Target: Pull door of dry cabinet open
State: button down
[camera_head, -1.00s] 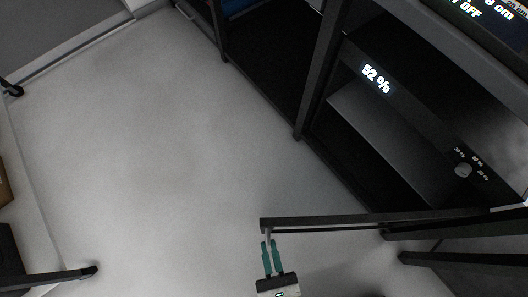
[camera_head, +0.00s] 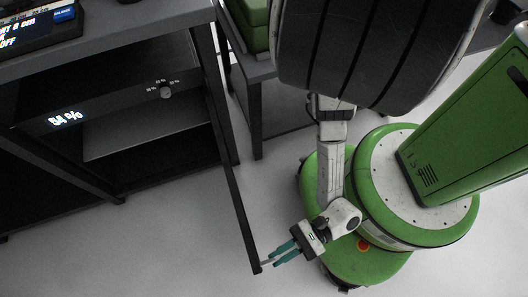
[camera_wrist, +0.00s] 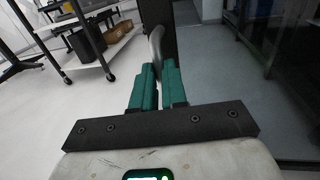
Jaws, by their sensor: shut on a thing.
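The dry cabinet (camera_head: 140,90) is at the left in the head view, dark, with a lit "54 %" readout, a knob and a pale shelf inside. Its door (camera_head: 240,215) stands swung well out from the cabinet's right side, seen nearly edge-on from above. My gripper (camera_head: 275,256) is at the door's free end, shut on the handle (camera_head: 265,263). In the wrist view, the teal fingers of my gripper (camera_wrist: 159,72) close around the grey curved handle (camera_wrist: 156,42), with the dark door frame (camera_wrist: 155,12) behind it and a glass panel to the right.
A dark-legged table (camera_head: 256,100) with green boxes (camera_head: 248,25) stands right of the cabinet. The floor (camera_head: 150,240) in front of the cabinet is clear. The wrist view shows a wheeled shelf (camera_wrist: 100,45) with brown boxes at the left.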

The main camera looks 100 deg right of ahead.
jog(key=shift+s+d, duration=0.1)
jog(key=shift+s, duration=0.2)
jog(key=c, duration=1.2)
grip_release()
jog(key=shift+o, duration=0.2)
